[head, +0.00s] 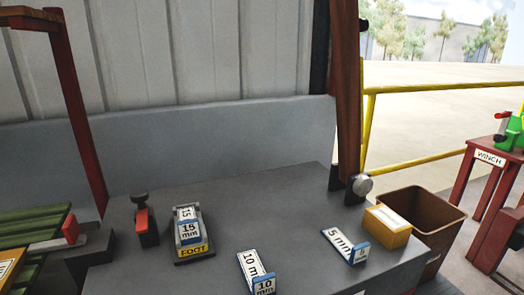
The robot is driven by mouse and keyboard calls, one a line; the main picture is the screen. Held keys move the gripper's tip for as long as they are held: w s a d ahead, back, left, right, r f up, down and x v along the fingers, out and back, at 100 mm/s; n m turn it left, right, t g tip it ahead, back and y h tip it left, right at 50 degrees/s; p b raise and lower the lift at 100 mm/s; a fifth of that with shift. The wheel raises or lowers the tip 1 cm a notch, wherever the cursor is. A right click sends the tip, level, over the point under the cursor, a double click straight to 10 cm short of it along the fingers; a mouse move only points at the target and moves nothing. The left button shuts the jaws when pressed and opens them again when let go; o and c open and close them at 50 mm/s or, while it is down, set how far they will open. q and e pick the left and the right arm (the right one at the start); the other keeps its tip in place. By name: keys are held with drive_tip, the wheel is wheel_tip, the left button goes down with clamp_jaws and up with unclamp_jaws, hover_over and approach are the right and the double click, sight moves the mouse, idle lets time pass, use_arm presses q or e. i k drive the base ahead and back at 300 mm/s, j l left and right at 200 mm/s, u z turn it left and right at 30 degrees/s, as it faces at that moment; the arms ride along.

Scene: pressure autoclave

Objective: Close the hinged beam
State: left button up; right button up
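A brown beam (345,90) stands upright at the back right edge of the grey bench top (290,220). Its lower end sits between dark brackets, with a round grey knob (362,185) beside it. This looks like the hinged beam, standing raised; its top is cut off by the picture edge. Neither of my grippers shows in the head view.
Blocks marked 15 mm (189,232), 10 mm (254,273) and 5 mm (344,246) lie on the bench, with a red clamp-like piece (146,226) and yellow box (388,226). A brown bin (428,215), yellow railing (420,88) and winch table (490,157) stand right.

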sight(346, 25)
drive_tip(key=l+u, duration=0.1)
drive_tip(key=u, duration=0.25)
drive_tip(key=l+u, duration=0.15)
drive_tip(key=u, duration=0.15)
drive_tip(key=l+u, duration=0.35)
drive_tip(key=l, duration=0.75)
drive_tip(key=l+u, duration=0.35)
drive_tip(key=l, duration=1.25)
drive_tip(key=k+l, duration=0.1)
drive_tip(key=l, duration=0.35)
